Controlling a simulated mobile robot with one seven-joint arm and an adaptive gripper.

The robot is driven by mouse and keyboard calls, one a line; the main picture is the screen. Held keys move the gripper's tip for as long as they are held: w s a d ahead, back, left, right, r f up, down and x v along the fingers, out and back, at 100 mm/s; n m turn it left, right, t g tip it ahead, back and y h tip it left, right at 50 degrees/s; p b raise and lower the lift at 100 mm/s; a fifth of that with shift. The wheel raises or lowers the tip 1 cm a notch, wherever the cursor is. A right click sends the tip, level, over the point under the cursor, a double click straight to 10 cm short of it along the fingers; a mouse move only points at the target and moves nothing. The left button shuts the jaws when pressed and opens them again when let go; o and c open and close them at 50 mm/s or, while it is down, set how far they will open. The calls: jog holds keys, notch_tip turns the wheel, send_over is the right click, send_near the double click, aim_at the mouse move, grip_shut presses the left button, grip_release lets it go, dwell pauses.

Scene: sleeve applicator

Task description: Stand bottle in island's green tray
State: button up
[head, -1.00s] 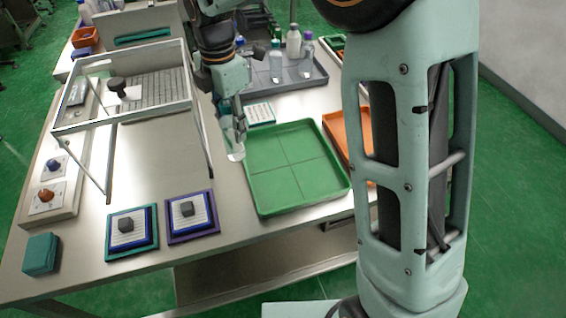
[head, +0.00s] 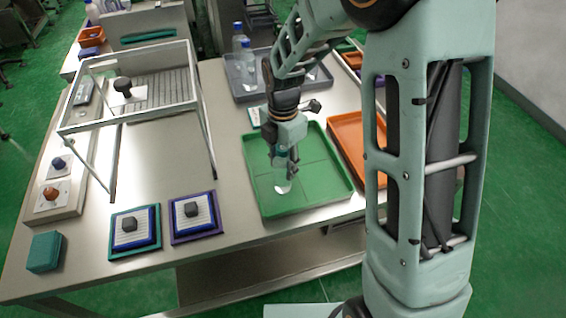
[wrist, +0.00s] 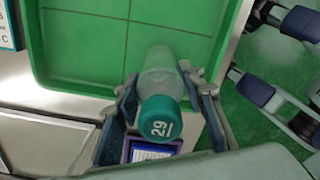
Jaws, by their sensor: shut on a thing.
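The bottle is clear with a teal cap marked 29; in the wrist view the bottle (wrist: 160,85) stands between the fingers of my gripper (wrist: 168,100), which is shut on it. In the head view my gripper (head: 284,165) points down over the green tray (head: 258,196), and the lower part of the bottle (head: 282,184) shows below the fingers, roughly upright. The bottle is over the tray's floor, inside its rim. I cannot tell whether its base touches the floor. The tray has a raised rim and thin dividing lines.
An orange tray (head: 352,140) lies right of the green tray. A grey tray (head: 245,90) with bottles is behind. A white frame (head: 190,105) stands at left. Two pads with dark blocks, one a purple-edged pad (head: 196,217), lie at the front left.

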jog(key=shift+f, duration=0.15)
jog(key=o, duration=1.4)
notch_tip(320, 180, up, 12)
jog(key=shift+r, duration=0.25)
